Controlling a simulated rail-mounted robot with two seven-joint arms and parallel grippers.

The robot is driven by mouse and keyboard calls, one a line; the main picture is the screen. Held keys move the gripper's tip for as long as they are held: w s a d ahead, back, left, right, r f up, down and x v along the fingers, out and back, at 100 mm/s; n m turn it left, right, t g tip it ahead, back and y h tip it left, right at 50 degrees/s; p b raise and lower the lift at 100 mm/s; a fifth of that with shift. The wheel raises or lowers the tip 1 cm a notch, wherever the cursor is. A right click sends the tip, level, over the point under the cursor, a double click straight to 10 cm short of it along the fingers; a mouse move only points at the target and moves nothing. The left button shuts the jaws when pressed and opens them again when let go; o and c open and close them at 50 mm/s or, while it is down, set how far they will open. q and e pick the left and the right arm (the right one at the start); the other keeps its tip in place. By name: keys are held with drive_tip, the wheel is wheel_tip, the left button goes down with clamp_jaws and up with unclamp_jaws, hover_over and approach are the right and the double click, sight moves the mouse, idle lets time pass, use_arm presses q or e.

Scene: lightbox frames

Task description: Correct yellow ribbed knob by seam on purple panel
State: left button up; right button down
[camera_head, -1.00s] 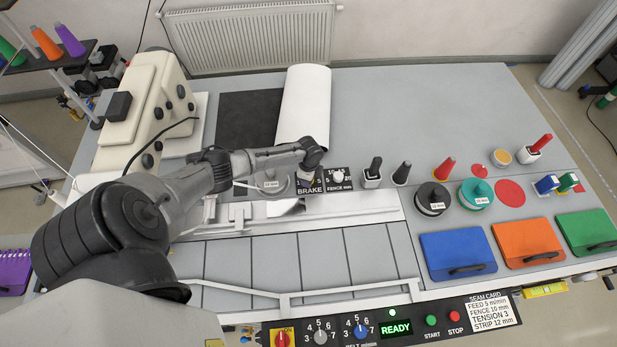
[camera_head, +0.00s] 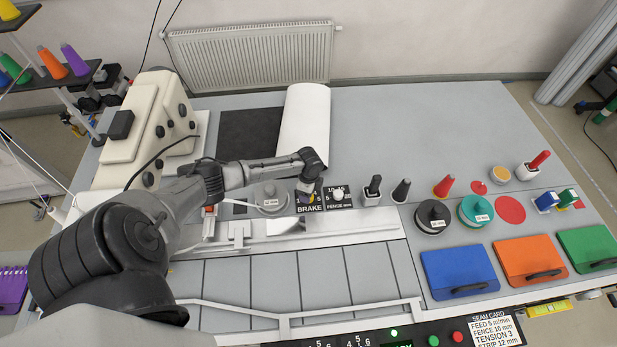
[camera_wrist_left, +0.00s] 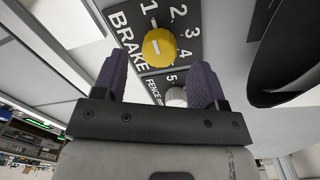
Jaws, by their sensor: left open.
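A yellow knob (camera_wrist_left: 159,48) sits on a dark panel (camera_wrist_left: 137,63) marked BRAKE with numbers 1 to 5. A short white mark shows on the knob; I cannot tell which number it points to. The BRAKE panel also shows in the head view (camera_head: 310,208), where my gripper mostly hides the knob. The panel looks black, not purple. My left gripper (camera_wrist_left: 158,80) is open, with its two fingers apart on the near side of the knob and nothing between them. I cannot tell whether they touch the panel. My right gripper is not in view.
A white knob (camera_head: 338,194) on the FENCE panel (camera_head: 338,203) stands close to the right. Black stamps and cones stand further right. A seam card (camera_head: 492,330) at the front reads TENSION 3. A sewing machine (camera_head: 145,130) stands left. The table's back right is clear.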

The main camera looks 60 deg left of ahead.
use_arm(q)
wheel_tip(320, 180, up, 10)
drive_tip(key=shift+b, duration=0.35)
drive_tip(key=shift+w+a, duration=0.1)
idle(0.6)
